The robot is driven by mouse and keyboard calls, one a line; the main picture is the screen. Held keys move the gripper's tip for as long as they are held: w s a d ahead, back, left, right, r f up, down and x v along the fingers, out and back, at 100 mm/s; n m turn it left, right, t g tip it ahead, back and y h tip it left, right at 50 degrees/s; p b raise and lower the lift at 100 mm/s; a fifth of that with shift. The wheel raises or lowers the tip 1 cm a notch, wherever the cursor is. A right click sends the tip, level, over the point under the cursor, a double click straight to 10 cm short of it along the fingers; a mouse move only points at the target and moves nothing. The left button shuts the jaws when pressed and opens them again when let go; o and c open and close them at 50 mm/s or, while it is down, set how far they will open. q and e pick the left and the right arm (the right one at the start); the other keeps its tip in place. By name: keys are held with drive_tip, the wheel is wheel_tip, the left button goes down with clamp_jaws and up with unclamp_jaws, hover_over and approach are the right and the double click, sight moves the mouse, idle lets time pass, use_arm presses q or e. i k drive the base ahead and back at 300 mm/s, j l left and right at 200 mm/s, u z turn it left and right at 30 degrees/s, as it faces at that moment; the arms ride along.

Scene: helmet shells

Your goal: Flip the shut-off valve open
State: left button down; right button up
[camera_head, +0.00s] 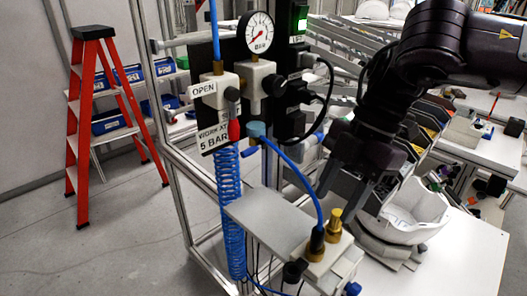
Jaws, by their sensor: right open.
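The shut-off valve (213,92) is a pale block on the air panel, left of centre, beside a label reading OPEN. My right gripper (338,192) is dark, open and empty. It points down and left, to the right of the valve and lower, clearly apart from the lever. My left gripper is not in view.
A pressure gauge (259,32) sits above a second pale block (256,78). A white helmet shell (415,212) stands below my right arm. A red stepladder (83,120) stands at left.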

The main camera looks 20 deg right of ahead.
sight(232, 94)
drive_tip(key=k+l, duration=0.3)
drive_tip(key=k, duration=0.15)
drive_tip(key=k+l, duration=0.25)
drive_tip(key=k, duration=0.25)
drive_tip(key=k+l, duration=0.3)
drive_tip(key=k, duration=0.15)
